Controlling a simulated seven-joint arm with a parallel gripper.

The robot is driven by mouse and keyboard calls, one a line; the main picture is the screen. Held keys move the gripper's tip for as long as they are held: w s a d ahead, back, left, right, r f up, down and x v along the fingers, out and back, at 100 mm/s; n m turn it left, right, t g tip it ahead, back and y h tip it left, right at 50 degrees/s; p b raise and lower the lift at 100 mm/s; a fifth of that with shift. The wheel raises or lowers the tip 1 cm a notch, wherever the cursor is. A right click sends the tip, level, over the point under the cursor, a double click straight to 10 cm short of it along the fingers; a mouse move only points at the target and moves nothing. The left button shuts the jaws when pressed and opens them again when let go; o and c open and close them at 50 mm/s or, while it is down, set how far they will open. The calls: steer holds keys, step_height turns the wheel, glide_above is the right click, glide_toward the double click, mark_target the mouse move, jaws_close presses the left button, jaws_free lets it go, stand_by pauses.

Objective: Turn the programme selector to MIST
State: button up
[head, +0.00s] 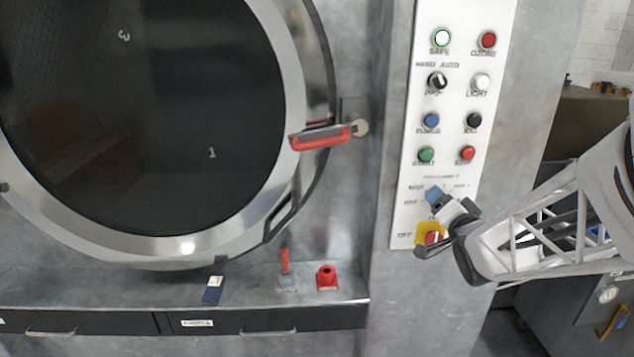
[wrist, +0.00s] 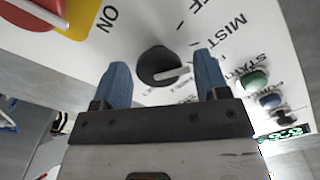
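The programme selector (wrist: 155,62) is a round black knob with a white pointer bar, on the white control panel (head: 403,150). In the wrist view its bar lies nearly level, its bright end towards the right; I cannot tell which label it marks. Printed MIST lettering shows above right of it. My gripper (wrist: 161,60) is open, with one blue finger on each side of the knob in the picture. I cannot tell whether either finger touches it. In the head view my gripper (head: 436,196) is at the lower panel and hides the knob.
A red-and-yellow switch (head: 430,233) sits just below my gripper, and also shows in the wrist view (wrist: 45,15). Green (head: 426,155) and red (head: 466,154) buttons are above. The round door (head: 150,130) with a red handle (head: 322,139) is to the left.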

steer(key=shift+s, duration=0.1)
steer(key=s, duration=0.7)
steer(key=shift+s, duration=0.3)
stand_by(0.3)
steer(key=shift+a, duration=0.1)
stand_by(0.4)
steer(key=s+a+f+n+g, duration=0.1)
steer(key=s+a+n+g, duration=0.3)
steer(key=s+a+g, duration=0.3)
steer(key=s+a+f+n+g, duration=0.2)
steer(key=s+a+g, duration=0.5)
steer(key=s, duration=0.7)
steer(key=shift+a+n+g, duration=0.35)
steer(key=shift+n+g, duration=0.35)
steer(key=shift+n, duration=0.2)
